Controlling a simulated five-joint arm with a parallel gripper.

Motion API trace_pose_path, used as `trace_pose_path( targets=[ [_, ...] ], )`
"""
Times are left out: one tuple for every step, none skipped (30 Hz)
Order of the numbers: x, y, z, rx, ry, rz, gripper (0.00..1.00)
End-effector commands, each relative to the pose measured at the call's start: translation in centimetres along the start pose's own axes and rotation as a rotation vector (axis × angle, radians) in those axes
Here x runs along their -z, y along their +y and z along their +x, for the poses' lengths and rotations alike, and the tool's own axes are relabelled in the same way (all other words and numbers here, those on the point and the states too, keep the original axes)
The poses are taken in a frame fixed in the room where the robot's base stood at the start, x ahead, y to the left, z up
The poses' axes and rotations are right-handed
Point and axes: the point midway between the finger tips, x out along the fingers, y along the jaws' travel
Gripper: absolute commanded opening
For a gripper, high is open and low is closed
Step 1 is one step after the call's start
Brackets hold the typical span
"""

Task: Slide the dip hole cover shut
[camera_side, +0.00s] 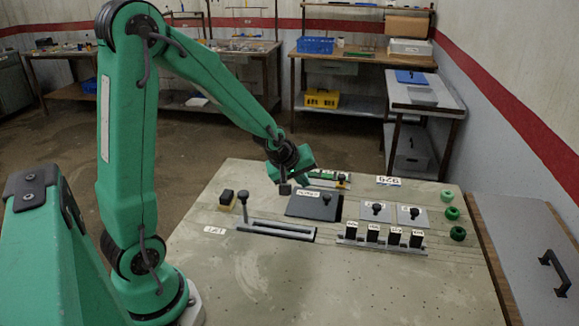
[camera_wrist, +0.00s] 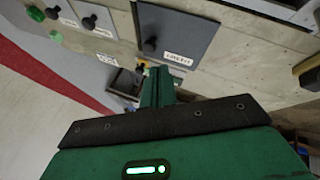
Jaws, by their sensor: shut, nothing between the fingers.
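A dark grey plate with a black knob (camera_side: 313,207) lies on the pale work board (camera_side: 240,275), with a small white label on it. I take it for the dip hole cover; the label is too small to read surely. The plate (camera_wrist: 183,32) also fills the top middle of the wrist view, with its knob at its left edge. Any hole under it is hidden. My gripper (camera_side: 284,189) is shut and empty, by the plate's far left corner. In the wrist view its fingers (camera_wrist: 157,76) point toward the plate's labelled edge; contact cannot be told.
Right are two small knobbed plates (camera_side: 377,211), a row of black switches (camera_side: 372,237) and green knobs (camera_side: 451,213). The board's front is clear.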

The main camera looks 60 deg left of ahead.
Motion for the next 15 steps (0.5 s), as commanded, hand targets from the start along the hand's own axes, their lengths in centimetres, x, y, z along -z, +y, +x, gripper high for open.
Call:
trace_pose_path(
  targets=[
    [0.0,0.0,-0.1,0.0,0.0,0.0,0.0],
    [0.0,0.0,-0.1,0.0,0.0,0.0,0.0],
    [0.0,0.0,-0.1,0.0,0.0,0.0,0.0],
    [0.0,0.0,-0.1,0.0,-0.001,0.0,0.06],
    [0.0,0.0,-0.1,0.001,-0.001,0.001,0.12],
    [0.0,0.0,-0.1,0.002,-0.002,0.003,0.2],
    [0.0,0.1,0.0,0.003,-0.003,0.007,0.26],
    [0.0,0.1,0.0,0.005,-0.005,0.012,0.31],
    [0.1,0.2,0.1,0.01,-0.009,0.023,0.39],
    [0.2,0.3,0.2,0.013,-0.012,0.033,0.45],
    [0.3,0.4,0.3,0.018,-0.016,0.046,0.47],
    [0.4,0.6,0.5,0.027,-0.025,0.068,0.47],
    [0.5,0.7,0.7,0.034,-0.032,0.088,0.47],
    [0.6,0.9,0.9,0.043,-0.041,0.11,0.47],
    [0.8,1.2,1.2,0.055,-0.054,0.145,0.47]
  ],
)
